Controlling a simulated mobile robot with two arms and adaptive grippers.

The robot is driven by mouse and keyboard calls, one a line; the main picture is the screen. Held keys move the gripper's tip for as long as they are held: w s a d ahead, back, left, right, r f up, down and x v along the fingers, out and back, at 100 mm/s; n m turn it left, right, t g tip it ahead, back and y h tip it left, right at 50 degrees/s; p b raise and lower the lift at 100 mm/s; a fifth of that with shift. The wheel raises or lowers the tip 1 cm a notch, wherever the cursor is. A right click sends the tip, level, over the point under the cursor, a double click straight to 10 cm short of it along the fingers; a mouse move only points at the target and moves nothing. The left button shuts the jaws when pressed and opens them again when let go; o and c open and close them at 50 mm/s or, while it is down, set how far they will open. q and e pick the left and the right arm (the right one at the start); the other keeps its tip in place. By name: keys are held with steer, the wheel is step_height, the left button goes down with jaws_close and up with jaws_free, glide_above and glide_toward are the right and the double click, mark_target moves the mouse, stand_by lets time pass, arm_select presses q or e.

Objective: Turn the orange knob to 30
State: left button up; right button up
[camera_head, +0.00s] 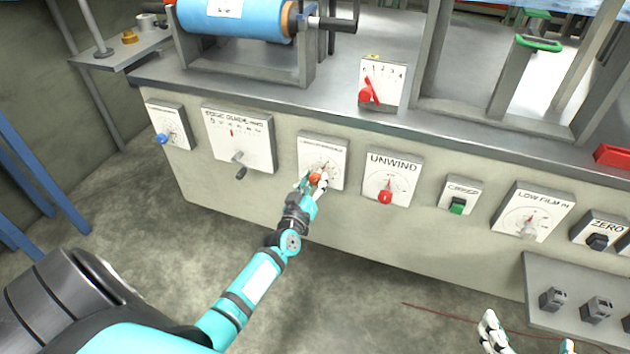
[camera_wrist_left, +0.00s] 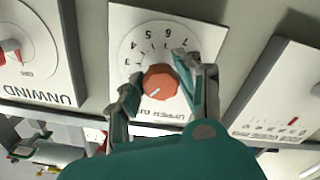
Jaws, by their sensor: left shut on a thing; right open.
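The orange knob (camera_head: 316,177) is on a white dial panel (camera_head: 335,151) on the front of the bench. In the left wrist view the orange knob (camera_wrist_left: 160,82) has a pale line on its face, and the dial appears upside down with single-digit numbers around it. The dial's lettering is partly hidden by my gripper. My left gripper (camera_head: 315,182) is shut on the knob, with one finger on each side, as the left wrist view also shows (camera_wrist_left: 158,92). My right gripper (camera_head: 530,338) is open and empty, low at the right, partly cut off by the frame's edge.
The UNWIND panel with a red knob (camera_head: 385,197) is to the right. The edge guide panel (camera_head: 255,140) with a grey crank (camera_head: 239,171) is to the left. A red lever (camera_head: 366,94) stands above. The floor before the bench is mostly clear.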

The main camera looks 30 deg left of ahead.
arm_select(q)
steer(key=shift+n, duration=0.6)
steer(key=o, duration=1.2)
steer(key=shift+c, duration=0.2)
steer(key=shift+s, duration=0.15)
steer(key=v, duration=1.2)
steer(key=shift+d, duration=0.1)
